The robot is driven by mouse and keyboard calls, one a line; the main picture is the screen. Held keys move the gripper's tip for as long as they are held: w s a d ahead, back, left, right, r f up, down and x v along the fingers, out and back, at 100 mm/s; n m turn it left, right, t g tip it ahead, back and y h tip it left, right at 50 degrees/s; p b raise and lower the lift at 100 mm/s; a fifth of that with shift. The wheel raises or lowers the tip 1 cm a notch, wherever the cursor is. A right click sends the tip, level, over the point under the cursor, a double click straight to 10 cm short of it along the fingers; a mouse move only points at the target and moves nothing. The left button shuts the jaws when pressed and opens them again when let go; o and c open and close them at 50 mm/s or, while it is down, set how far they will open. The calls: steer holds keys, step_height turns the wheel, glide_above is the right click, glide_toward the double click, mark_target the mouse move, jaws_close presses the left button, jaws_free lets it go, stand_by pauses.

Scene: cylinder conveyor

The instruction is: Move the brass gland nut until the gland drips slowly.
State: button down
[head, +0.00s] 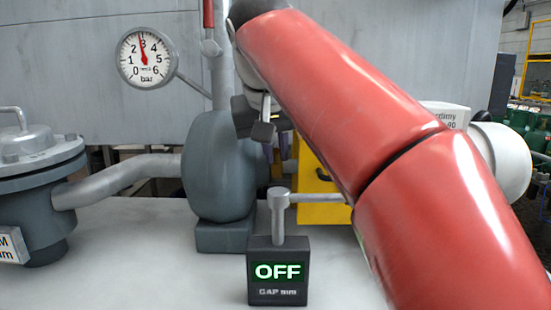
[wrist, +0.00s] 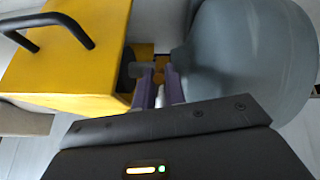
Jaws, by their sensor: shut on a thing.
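The brass gland nut (wrist: 159,76) shows in the wrist view as a small orange-brown patch on the shaft line between the grey pump and the yellow housing. My gripper (wrist: 158,86) is shut on it, with the purple fingers reaching in from below and covering most of it. In the head view my gripper (head: 262,122) is at the right side of the grey pump (head: 220,165), partly behind my red arm. The nut is hidden there. I cannot make out any drip or the gland's underside in either view.
A yellow housing (wrist: 70,65) with a black handle is close left of my fingers. A dial gauge (head: 145,58) reads about 3 bar. A dark box (head: 278,283) on the pale bench shows "OFF" above "GAP mm". A grey lidded vessel (head: 35,180) stands left, piped to the pump.

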steer(key=shift+s+f+t+b, duration=0.25)
steer(key=shift+f+t+b, duration=0.3)
steer(key=shift+b, duration=0.25)
steer(key=shift+r, duration=0.15)
steer(key=c, duration=1.7)
jaws_free()
steer(key=p+v, duration=0.2)
steer(key=v, duration=0.6)
